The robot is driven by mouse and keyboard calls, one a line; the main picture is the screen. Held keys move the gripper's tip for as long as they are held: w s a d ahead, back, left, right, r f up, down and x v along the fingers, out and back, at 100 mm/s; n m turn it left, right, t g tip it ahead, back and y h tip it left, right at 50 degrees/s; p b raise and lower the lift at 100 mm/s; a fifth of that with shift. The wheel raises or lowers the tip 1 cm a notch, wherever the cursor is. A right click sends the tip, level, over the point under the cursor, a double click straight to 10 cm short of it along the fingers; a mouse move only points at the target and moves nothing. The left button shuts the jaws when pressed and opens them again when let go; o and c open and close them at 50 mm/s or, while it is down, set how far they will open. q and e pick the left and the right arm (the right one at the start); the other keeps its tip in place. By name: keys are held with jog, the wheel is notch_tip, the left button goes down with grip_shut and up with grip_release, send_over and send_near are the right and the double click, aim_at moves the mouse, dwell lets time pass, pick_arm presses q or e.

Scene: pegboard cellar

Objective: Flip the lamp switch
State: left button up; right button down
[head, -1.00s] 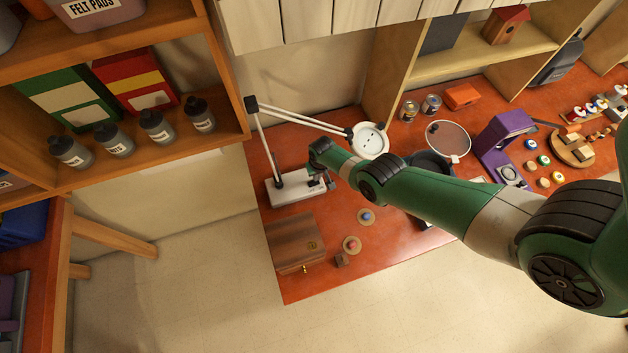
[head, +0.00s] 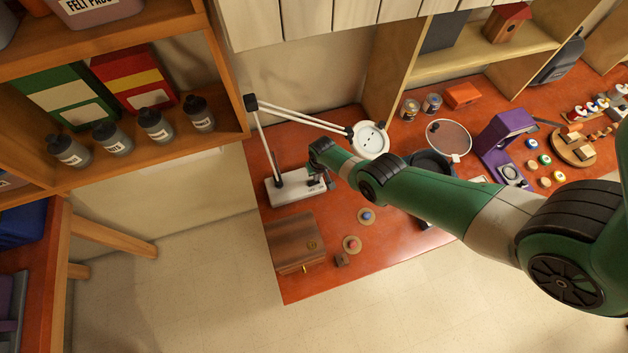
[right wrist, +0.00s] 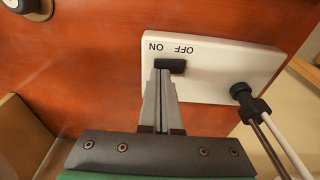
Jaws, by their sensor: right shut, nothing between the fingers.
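The desk lamp has a white base (head: 287,190) on the red bench, a thin jointed arm (head: 300,118) and a round white head (head: 370,139). In the right wrist view its white base (right wrist: 225,75) carries a black switch (right wrist: 172,65) between the ON and OFF labels, nearer ON. My right gripper (right wrist: 163,78) is shut and empty, its tips right at the switch's near edge; I cannot tell if they touch. In the head view the right gripper (head: 325,183) is over the right end of the lamp base, partly hidden by my arm. My left gripper is not in view.
A wooden box (head: 294,240) stands in front of the lamp base, with two small round pieces (head: 352,244) (head: 366,216) beside it. A magnifier disc (head: 448,138) and purple device (head: 505,140) are to the right. Shelves with bottles (head: 155,125) are at left.

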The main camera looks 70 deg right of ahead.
jog(key=shift+f+b, duration=0.55)
jog(key=shift+f, duration=0.1)
jog(key=shift+r, duration=0.1)
notch_tip(320, 180, up, 7)
jog(key=p, duration=0.7)
dwell(0.5)
